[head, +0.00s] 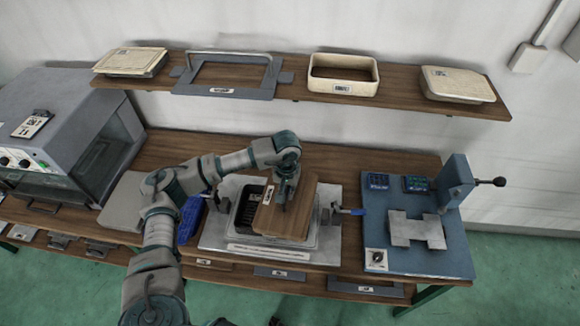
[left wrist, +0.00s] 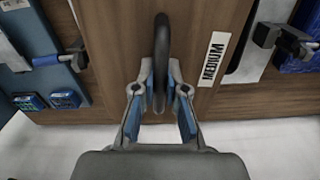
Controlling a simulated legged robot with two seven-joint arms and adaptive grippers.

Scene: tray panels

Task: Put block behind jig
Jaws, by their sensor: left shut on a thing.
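The block is a brown wooden board (head: 292,216) with a white label, in the middle of the head view. My left gripper (head: 283,192) is above it. In the left wrist view, my left gripper (left wrist: 160,88) is shut on the dark handle of the block (left wrist: 120,50), whose label seems to read "MEDIUM". The jig (head: 214,236) is a light grey plate with a frame and side clamps on the bench. The block is tilted over the jig and covers its right part; a dark ribbed insert shows at left. Whether they touch is unclear. My right gripper is out of view.
A blue press with a lever (head: 424,258) stands at right and a grey machine (head: 62,135) at left. A blue bin (head: 190,218) is beside the jig. A wall shelf (head: 300,93) holds trays and a frame above the back of the bench. Wood behind the jig looks bare.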

